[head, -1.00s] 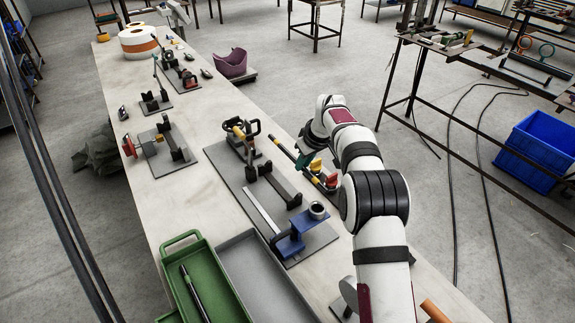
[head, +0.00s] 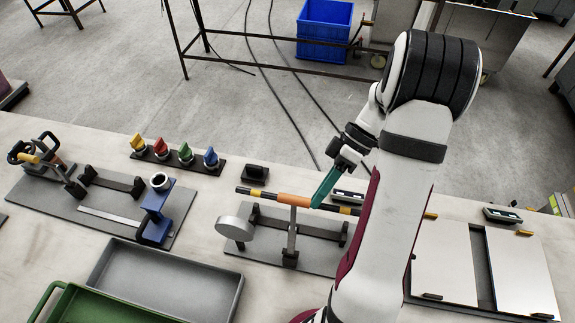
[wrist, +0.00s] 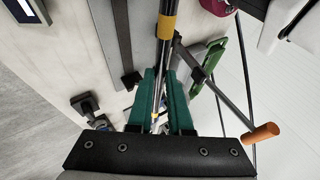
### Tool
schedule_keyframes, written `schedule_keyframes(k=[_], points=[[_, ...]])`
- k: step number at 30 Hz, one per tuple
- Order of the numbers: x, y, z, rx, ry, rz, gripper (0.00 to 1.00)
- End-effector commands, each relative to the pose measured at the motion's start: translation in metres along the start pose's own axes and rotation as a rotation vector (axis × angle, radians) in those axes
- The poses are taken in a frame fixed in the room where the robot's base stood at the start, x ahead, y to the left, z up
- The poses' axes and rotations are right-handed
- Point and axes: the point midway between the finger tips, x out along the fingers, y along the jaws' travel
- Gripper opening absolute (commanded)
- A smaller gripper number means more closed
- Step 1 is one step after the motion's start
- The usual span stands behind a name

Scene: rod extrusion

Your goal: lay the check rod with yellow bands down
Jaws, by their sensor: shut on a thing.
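The check rod (head: 263,193) is dark with yellow bands and lies roughly level across the head view. The orange lever handle (head: 293,200) crosses in front of its middle. My gripper (head: 318,204) has teal fingers shut on the rod, right of that handle. In the wrist view the rod (wrist: 166,28) runs between both teal fingers (wrist: 160,98), one yellow band showing beyond them. Below the rod is a grey fixture plate (head: 270,262) with a dark bar and upright ends (head: 310,231). I cannot tell whether the rod touches the uprights.
A round grey disc (head: 235,229) stands at the fixture's left. A grey tray (head: 165,285) and green tray (head: 85,308) are front left. Coloured knobs (head: 185,153) and a small black block (head: 255,174) stand behind. Pale panels (head: 445,262) lie right.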

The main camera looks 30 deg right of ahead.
Motion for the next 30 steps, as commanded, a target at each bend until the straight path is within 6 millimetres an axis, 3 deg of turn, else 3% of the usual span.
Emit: schedule_keyframes(k=[12, 30], points=[[0.003, -0.001, 0.003, 0.004, 0.008, -0.006, 0.00], [0.059, 0.042, 0.026, 0.004, 0.008, -0.005, 0.00]])
